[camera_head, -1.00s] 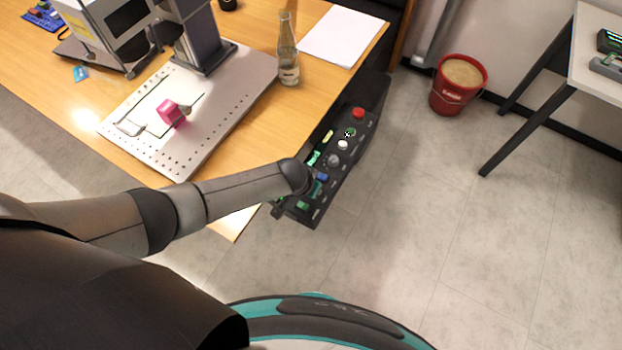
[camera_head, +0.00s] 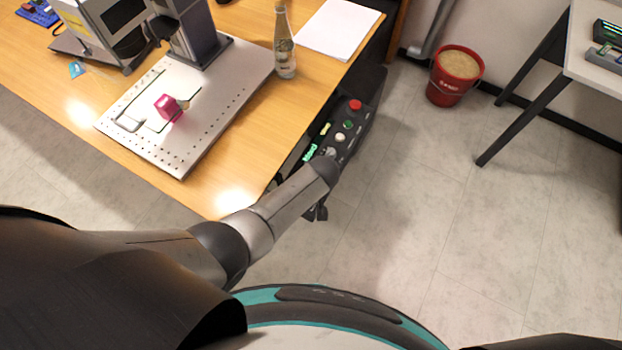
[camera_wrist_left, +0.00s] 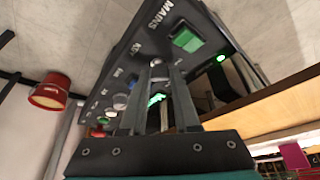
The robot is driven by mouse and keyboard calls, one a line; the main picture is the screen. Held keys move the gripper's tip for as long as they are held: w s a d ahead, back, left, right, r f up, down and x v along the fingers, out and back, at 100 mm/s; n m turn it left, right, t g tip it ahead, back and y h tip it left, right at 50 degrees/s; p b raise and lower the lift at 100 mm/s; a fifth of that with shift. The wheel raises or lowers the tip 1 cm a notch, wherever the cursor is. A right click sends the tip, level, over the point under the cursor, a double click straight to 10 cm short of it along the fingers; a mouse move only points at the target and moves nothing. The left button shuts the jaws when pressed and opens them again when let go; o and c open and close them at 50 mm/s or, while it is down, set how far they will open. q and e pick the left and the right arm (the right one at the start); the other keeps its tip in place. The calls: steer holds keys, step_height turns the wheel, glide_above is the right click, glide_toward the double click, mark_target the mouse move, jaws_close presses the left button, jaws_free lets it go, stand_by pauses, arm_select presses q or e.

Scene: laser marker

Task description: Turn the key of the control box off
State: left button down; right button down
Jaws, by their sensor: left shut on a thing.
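The black control box (camera_head: 345,150) is at the right end of the wooden table, with a red button (camera_head: 355,105) and several coloured controls on its face. My left forearm covers its near end in the head view. In the left wrist view the control box (camera_wrist_left: 215,20) fills the upper middle, with a lit green MAINS switch (camera_wrist_left: 187,38). My left gripper (camera_wrist_left: 160,70) is at the panel with its fingers closed around the small key (camera_wrist_left: 157,63), which is mostly hidden between the fingertips. The key's angle cannot be told. My right gripper is not in view.
The wooden table (camera_head: 230,150) bears a metal plate (camera_head: 150,150) with a pink block (camera_head: 167,107), a glass bottle (camera_head: 284,45) and white paper (camera_head: 340,28). A red bucket (camera_head: 455,78) stands on the floor. The floor right of the box is clear.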

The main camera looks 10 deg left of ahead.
arm_select(q)
steer(key=shift+w+n, duration=0.1)
steer(key=shift+n, duration=0.2)
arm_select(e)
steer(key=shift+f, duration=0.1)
arm_select(q)
steer(key=c, duration=0.6)
jaws_free()
steer(key=shift+c, duration=0.2)
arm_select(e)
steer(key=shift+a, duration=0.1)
